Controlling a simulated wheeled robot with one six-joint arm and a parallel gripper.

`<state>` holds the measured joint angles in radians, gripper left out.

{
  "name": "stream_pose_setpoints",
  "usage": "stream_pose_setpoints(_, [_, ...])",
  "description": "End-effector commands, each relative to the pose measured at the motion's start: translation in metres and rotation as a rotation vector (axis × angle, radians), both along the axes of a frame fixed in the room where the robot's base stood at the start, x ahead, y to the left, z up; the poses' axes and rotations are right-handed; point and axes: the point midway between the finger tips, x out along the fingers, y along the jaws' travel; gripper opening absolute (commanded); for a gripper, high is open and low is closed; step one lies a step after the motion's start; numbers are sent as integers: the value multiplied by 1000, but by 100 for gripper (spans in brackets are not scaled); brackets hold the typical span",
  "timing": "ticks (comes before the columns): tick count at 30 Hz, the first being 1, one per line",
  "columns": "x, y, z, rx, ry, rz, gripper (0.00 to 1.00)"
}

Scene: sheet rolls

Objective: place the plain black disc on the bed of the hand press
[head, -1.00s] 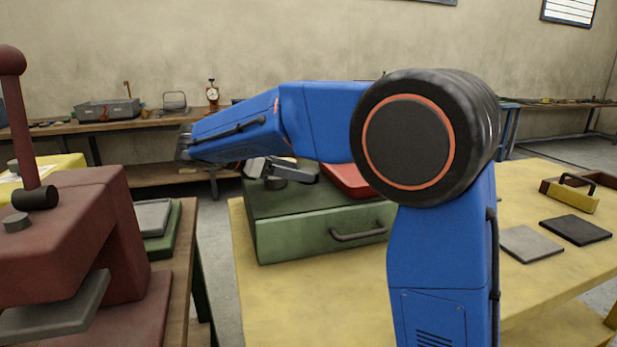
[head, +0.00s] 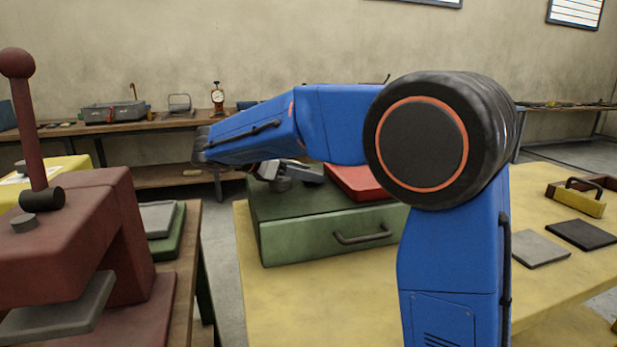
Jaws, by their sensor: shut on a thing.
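The hand press (head: 75,220) is dark red with a long ball-topped lever and stands at the left. A grey plate (head: 60,315) shows low in its opening. My gripper (head: 292,172) is over the green box (head: 325,240) on the yellow table, partly hidden by my forearm. It looks shut at a small grey round knob (head: 281,184) on the box's top. I cannot make out a plain black disc anywhere. A flat black square (head: 582,235) and a grey square (head: 540,249) lie on the table at the right.
A red piece (head: 357,183) sits on the box's right top. A wooden tray with a yellow handled block (head: 580,197) is at the far right. A gap of floor separates the press's bench (head: 185,285) from the yellow table (head: 310,310). The table's front is clear.

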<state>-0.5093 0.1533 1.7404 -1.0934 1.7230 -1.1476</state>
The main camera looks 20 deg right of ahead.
Motion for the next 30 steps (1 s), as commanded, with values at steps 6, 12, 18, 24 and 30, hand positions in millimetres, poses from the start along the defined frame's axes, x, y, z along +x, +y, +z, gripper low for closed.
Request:
stream_pose_setpoints(6, [0, 0, 35, 2, -4, 0, 19])
stream_pose_setpoints(12, [0, 0, 70, 2, -3, 0, 19])
stream_pose_setpoints(18, [0, 0, 90, 0, -2, -1, 19])
stream_pose_setpoints(24, [0, 0, 95, 0, -1, 0, 19])
stream_pose_setpoints(30, [0, 0, 95, 0, -1, 0, 19])
